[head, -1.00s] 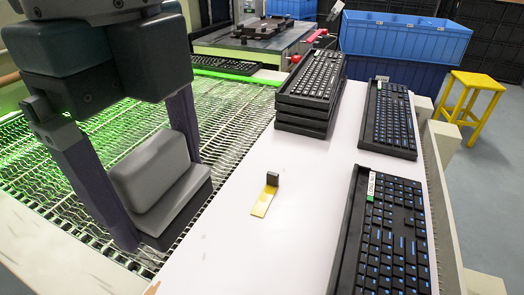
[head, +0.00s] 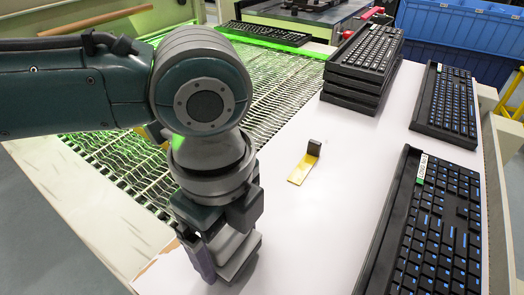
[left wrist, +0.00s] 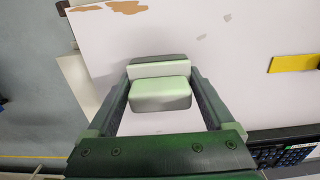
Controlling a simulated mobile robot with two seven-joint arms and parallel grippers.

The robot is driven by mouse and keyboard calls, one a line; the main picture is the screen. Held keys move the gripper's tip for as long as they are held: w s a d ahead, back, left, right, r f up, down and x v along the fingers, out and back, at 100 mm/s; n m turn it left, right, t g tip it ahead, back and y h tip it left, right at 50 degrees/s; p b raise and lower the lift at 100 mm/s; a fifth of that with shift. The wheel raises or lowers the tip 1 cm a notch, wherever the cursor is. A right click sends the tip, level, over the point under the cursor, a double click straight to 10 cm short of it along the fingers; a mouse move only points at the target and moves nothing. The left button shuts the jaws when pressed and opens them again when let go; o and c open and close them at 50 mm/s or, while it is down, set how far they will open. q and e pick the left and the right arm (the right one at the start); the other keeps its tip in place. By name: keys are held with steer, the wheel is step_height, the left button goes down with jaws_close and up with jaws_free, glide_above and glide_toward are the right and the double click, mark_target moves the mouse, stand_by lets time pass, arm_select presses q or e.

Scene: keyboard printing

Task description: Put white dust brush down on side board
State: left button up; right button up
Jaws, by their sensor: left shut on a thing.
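The white dust brush (head: 238,256), a pale block on a darker grey base, is between the fingers of my left gripper (head: 222,262). In the left wrist view the brush (left wrist: 160,93) sits between both fingers of the gripper (left wrist: 160,108), which is shut on it. The white side board (head: 290,235) lies below, and the brush is over its near left part. I cannot tell whether the brush touches the board. My arm and gripper hide part of the brush in the head view. My right gripper is not in view.
A yellow scraper with a black grip (head: 302,168) lies on the board. A keyboard stack (head: 360,75) stands behind it, with more keyboards along the right (head: 430,240). The wire mesh conveyor (head: 275,95) is left of the board.

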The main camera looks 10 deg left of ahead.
mark_target(227, 228)
arm_select(q)
steer(key=shift+f, duration=0.4)
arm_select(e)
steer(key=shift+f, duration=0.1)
